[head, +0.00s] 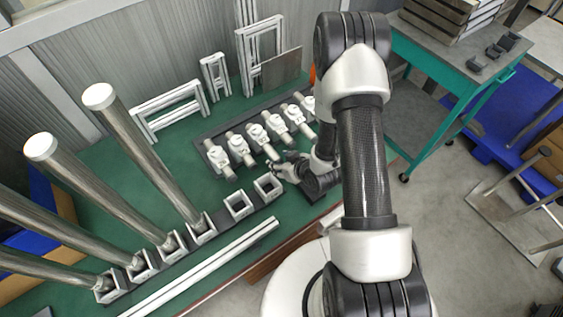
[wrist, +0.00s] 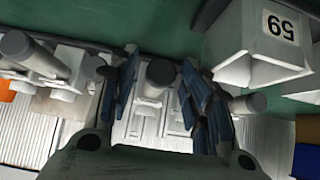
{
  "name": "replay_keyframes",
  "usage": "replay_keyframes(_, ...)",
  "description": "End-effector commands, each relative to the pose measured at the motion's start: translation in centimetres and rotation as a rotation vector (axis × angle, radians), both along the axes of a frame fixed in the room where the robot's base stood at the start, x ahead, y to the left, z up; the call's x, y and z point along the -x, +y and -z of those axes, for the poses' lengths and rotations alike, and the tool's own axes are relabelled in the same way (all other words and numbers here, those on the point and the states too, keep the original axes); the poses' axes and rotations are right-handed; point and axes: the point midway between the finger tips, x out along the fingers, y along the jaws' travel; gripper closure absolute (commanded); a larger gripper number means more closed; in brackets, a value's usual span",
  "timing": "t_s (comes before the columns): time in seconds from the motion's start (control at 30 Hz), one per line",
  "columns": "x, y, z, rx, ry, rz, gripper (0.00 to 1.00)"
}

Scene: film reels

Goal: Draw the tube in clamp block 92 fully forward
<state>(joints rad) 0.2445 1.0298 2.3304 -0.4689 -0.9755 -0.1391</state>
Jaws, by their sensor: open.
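White clamp blocks (head: 257,132) stand in a row on a dark base, each with a short grey tube through it. No number is readable on them, so I cannot tell from a label which is block 92. My gripper (head: 277,168) is close to the front of this row. In the wrist view my gripper (wrist: 159,85) is open, its two blue-padded fingers on either side of a tube's dark round end (wrist: 160,72). Gaps show between the tube and both pads. The white clamp block behind that tube (wrist: 150,118) is partly hidden by the fingers.
Neighbouring tube ends (wrist: 18,44) and (wrist: 250,103) flank the fingers. A square white socket marked 59 upside down (wrist: 258,45) is close at the upper right. Long silver tubes (head: 150,160) lean from sockets at left. White rails (head: 200,270) lie in front.

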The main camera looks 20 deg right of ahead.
Motion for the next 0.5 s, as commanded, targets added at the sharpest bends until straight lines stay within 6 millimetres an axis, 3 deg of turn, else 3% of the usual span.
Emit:
replay_keyframes(0.27,0.5,-0.2,-0.6,-0.001,0.000,0.001,0.54)
replay_keyframes(0.5,2.9,-1.0,-3.2,0.000,0.000,0.001,0.54)
